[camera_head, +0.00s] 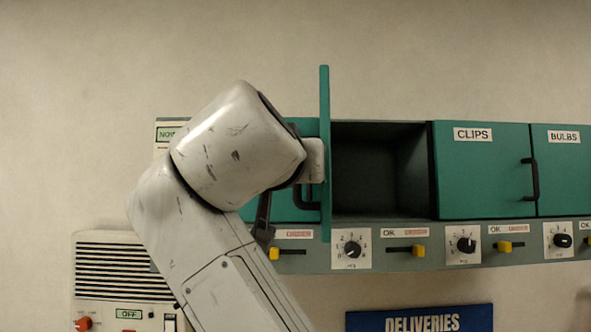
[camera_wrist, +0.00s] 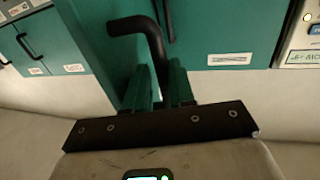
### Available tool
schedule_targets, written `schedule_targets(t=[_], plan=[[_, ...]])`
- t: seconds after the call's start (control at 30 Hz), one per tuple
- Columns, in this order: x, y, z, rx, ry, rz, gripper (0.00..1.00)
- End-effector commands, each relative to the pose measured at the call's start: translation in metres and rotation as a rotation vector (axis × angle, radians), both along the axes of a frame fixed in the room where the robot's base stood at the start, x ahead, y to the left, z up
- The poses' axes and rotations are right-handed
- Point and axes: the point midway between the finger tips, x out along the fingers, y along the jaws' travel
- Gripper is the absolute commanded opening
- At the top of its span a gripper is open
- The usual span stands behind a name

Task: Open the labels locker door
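In the head view a teal locker door (camera_head: 325,100) stands swung out, seen almost edge-on, left of a dark, empty-looking compartment (camera_head: 378,170). Its label is out of sight, so I cannot read whether it says labels. My arm covers much of the left locker (camera_head: 307,127). My gripper (camera_wrist: 166,88) is mostly hidden in the head view, on the left side of the open door. In the wrist view its two fingers are close together, with a black bent handle (camera_wrist: 150,36) running down between them. They look shut on it.
Closed lockers marked CLIPS (camera_head: 480,180) and BULBS (camera_head: 562,180) are at the right. Below runs a ledge with yellow sliders and dials (camera_head: 352,249). A vented panel (camera_head: 122,265) is at lower left. A DELIVERIES sign (camera_head: 420,322) is below.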

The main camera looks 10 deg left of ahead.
Motion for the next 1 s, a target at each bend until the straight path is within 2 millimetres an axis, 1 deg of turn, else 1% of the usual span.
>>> schedule_targets(t=[0.03, 0.13, 0.17, 0.37, 0.47, 0.57, 0.8, 1.0], plan=[[0.0, 0.001, 0.0, 0.0, 0.0, 0.001, 0.29], [-0.001, 0.001, -0.001, -0.001, 0.001, 0.002, 0.38], [-0.001, 0.002, -0.001, -0.001, 0.001, 0.002, 0.4], [-0.001, 0.002, -0.002, -0.001, 0.002, 0.003, 0.4], [-0.005, 0.003, -0.002, 0.0, 0.001, 0.004, 0.4], [-0.016, 0.004, -0.003, 0.001, -0.001, 0.006, 0.4], [-0.062, 0.005, -0.005, 0.002, -0.001, 0.007, 0.4], [-0.093, 0.006, -0.003, 0.001, -0.001, 0.004, 0.4]])
